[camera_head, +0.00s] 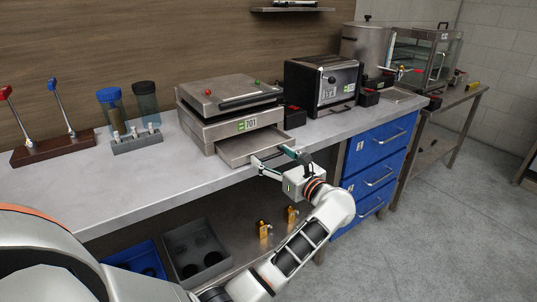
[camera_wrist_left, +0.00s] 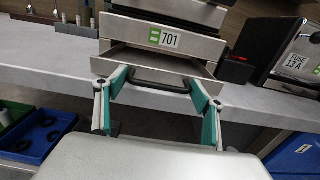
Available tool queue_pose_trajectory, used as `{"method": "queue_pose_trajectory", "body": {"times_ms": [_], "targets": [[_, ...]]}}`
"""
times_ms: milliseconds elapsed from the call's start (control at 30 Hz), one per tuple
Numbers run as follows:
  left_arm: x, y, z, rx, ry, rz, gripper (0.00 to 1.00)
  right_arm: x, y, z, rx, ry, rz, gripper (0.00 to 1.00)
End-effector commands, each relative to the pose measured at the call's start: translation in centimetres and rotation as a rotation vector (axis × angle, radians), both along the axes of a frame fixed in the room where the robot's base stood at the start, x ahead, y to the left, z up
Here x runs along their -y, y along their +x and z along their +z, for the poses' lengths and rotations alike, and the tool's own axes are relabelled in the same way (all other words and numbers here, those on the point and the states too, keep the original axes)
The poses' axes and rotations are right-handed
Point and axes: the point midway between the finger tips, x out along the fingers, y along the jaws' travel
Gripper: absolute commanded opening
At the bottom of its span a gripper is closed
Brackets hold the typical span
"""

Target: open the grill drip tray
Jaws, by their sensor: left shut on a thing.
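The grill (camera_head: 228,104) is a steel contact grill labelled 701 on the counter; it also shows in the wrist view (camera_wrist_left: 205,43). Its shallow steel drip tray (camera_head: 240,151) sticks out of the front, partly pulled out, with its inside showing. In the wrist view the tray (camera_wrist_left: 118,58) has a dark bar handle (camera_wrist_left: 155,84) on its front. My left gripper (camera_head: 271,160) is at the tray's front, its teal-padded fingers (camera_wrist_left: 158,77) at the two ends of the handle, shut on it. My right gripper is not in view.
A black toaster (camera_head: 304,88) stands right of the grill. Two bottles (camera_head: 146,98) and a lever stand (camera_head: 50,148) are at the left. Blue drawers (camera_head: 378,142) are under the counter (camera_head: 140,183). Bins (camera_head: 196,251) sit on the lower shelf. The floor at right is clear.

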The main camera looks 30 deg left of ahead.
Motion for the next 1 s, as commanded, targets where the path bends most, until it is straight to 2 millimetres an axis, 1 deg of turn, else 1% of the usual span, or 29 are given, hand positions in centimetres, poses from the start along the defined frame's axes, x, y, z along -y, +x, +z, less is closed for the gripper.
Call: {"method": "queue_pose_trajectory", "body": {"times_ms": [200, 233, 267, 300, 667, 767, 1000], "targets": [[0.0, 0.0, 0.1, 0.001, 0.001, 0.000, 0.30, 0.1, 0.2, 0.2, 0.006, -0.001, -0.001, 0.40], [0.0, 0.0, 0.1, 0.000, 0.001, 0.000, 0.71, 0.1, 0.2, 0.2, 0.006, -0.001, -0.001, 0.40], [0.0, 0.0, 0.1, 0.001, 0.001, 0.000, 0.79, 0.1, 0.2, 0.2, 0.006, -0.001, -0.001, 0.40], [0.0, 0.0, 0.1, 0.001, 0.001, 0.000, 0.84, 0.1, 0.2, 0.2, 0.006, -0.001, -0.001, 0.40], [0.2, -0.1, 0.0, 0.000, 0.000, 0.000, 0.84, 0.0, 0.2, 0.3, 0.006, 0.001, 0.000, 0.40], [1.0, -0.4, -0.1, -0.001, -0.003, -0.002, 0.84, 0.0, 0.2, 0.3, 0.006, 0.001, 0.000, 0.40], [4.5, -1.8, -0.1, 0.000, -0.003, -0.002, 0.84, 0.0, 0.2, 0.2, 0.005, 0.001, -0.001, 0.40]]}}
